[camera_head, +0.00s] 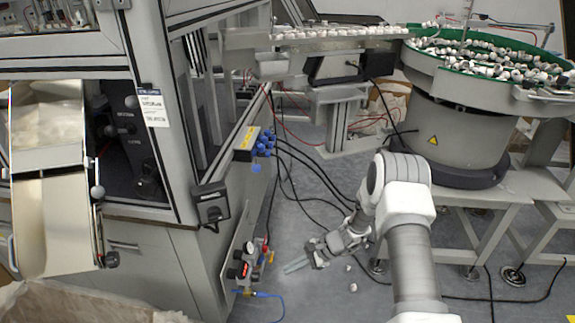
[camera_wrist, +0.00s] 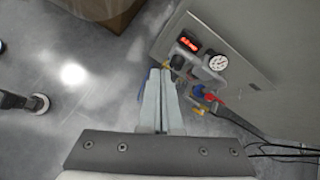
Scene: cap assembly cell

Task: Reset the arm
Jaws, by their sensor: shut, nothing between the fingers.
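My arm reaches forward and down from the bottom right in the head view, with its wrist bent to the left. My gripper (camera_head: 294,265) hangs low over the grey floor, to the right of the cabinet's pneumatic panel. In the wrist view my gripper (camera_wrist: 160,75) shows two pale fingers lying side by side. They are shut and hold nothing.
The grey cabinet (camera_head: 150,255) with its gauge and valve panel (camera_head: 248,265) stands left of my gripper. A bowl feeder (camera_head: 455,120) full of caps stands at the right on a white frame (camera_head: 480,200). Black cables and a few loose caps (camera_head: 353,287) lie on the floor. A cardboard box (camera_head: 80,300) is at bottom left.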

